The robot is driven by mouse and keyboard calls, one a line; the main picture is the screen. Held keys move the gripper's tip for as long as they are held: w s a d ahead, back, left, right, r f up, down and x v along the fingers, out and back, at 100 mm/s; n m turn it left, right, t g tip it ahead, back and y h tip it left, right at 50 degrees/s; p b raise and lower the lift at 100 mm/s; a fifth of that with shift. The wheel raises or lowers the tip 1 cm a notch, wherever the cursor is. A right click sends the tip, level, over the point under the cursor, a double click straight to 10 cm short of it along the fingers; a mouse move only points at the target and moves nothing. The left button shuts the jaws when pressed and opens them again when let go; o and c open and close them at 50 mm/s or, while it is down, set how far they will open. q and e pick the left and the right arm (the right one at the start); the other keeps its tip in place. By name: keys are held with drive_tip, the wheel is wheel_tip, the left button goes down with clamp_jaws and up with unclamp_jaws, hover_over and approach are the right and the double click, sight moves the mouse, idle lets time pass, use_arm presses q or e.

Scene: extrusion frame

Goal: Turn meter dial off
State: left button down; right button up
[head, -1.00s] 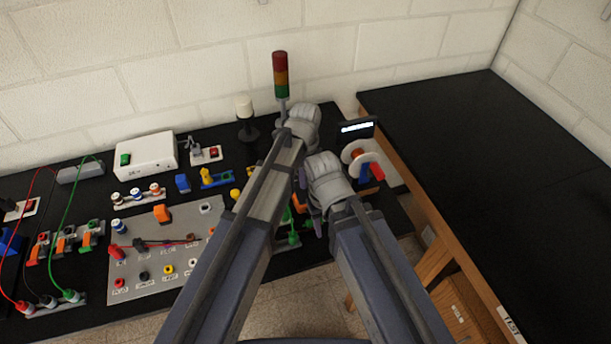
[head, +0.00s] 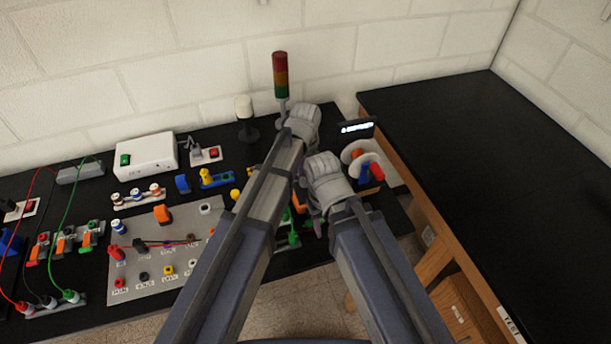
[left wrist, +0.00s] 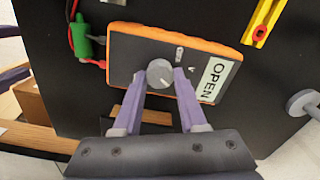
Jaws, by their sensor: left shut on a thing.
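An orange-edged black meter (left wrist: 125,45) shows in the left wrist view, with a round grey dial (left wrist: 160,73) on its face. The dial has a pale pointer mark.
In the head view, a grey panel with jacks (head: 190,283) and a stack light (head: 281,75) stand around my arms.

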use_arm(q)
drive_tip(key=n, duration=0.4)
drive_tip(key=shift+n, duration=0.3)
drive_tip(key=n, duration=0.4)
drive_tip(key=shift+n, duration=0.3)
drive_tip(key=n, duration=0.4)
drive_tip(key=shift+a+n, duration=0.1)
drive_tip(key=shift+n, duration=0.2)
drive_tip(key=n, duration=0.4)
drive_tip(key=shift+n, duration=0.6)
drive_tip(key=shift+c, duration=2.2)
unclamp_jaws()
drive_tip(key=shift+r, duration=0.1)
